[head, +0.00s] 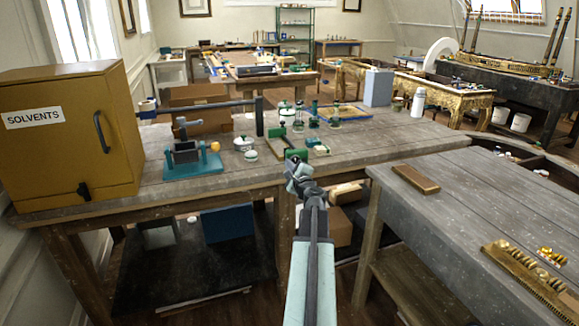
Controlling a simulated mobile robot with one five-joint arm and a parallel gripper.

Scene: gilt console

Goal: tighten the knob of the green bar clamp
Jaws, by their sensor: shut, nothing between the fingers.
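My gripper (294,167) is at the front edge of the wooden workbench, near the middle of the view. It is shut and empty. A small green piece (297,153), which looks like part of the green bar clamp, shows just beyond my gripper's tip. A second green block (277,131) stands a little farther back on the bench. I cannot tell whether both belong to one clamp. My gripper hides the area below the near green piece. I cannot make out the knob, nor whether my gripper touches the clamp.
A teal-based vise-like tool (193,164) with an orange knob stands left, beside the yellow solvents cabinet (70,135). A second bench (470,190) holds a brown block (416,179) at right.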

